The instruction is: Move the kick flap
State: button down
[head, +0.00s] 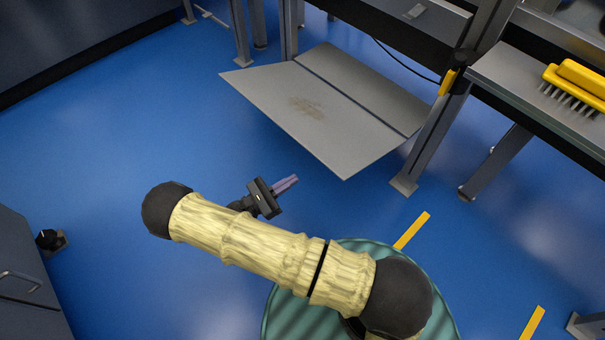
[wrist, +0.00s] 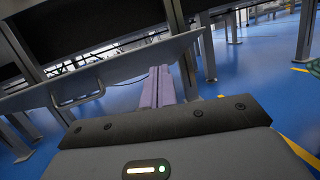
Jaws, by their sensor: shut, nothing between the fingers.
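The kick flap (head: 330,115) is a grey panel low under the workbench, with a brown scuff on its face. It stands out over the floor, and a dark seam runs between its front part and the part behind. My gripper (head: 288,183) has purple fingers, shut and empty, just in front of the flap's near edge. In the wrist view the fingers (wrist: 160,86) overlap the flap; I cannot tell whether they touch it.
A metal bench leg (head: 433,133) with a yellow clip stands right of the flap. A yellow brush (head: 575,82) lies on the right-hand shelf (head: 540,105). A grey cabinet (head: 25,285) stands at lower left. Blue floor (head: 130,130) is clear left of the flap. Yellow strips mark the floor at right.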

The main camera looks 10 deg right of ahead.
jog(key=a+f+n+t+b, duration=0.3)
jog(key=f+t, duration=0.2)
jog(key=f, duration=0.2)
jog(key=shift+a, duration=0.35)
jog(key=p, duration=0.4)
send_near(311, 150)
jog(key=w+d+f, duration=0.2)
jog(key=d, duration=0.2)
jog(key=r, duration=0.1)
jog(key=r+p, duration=0.1)
jog(key=w+r, duration=0.1)
jog(key=shift+d+p, duration=0.35)
jog(key=shift+w+d+r, duration=0.15)
jog(key=shift+d+r, duration=0.05)
jog(key=shift+r, duration=0.05)
jog(key=shift+a+r+p, duration=0.1)
jog(key=shift+a+p, duration=0.05)
jog(key=shift+p, duration=0.15)
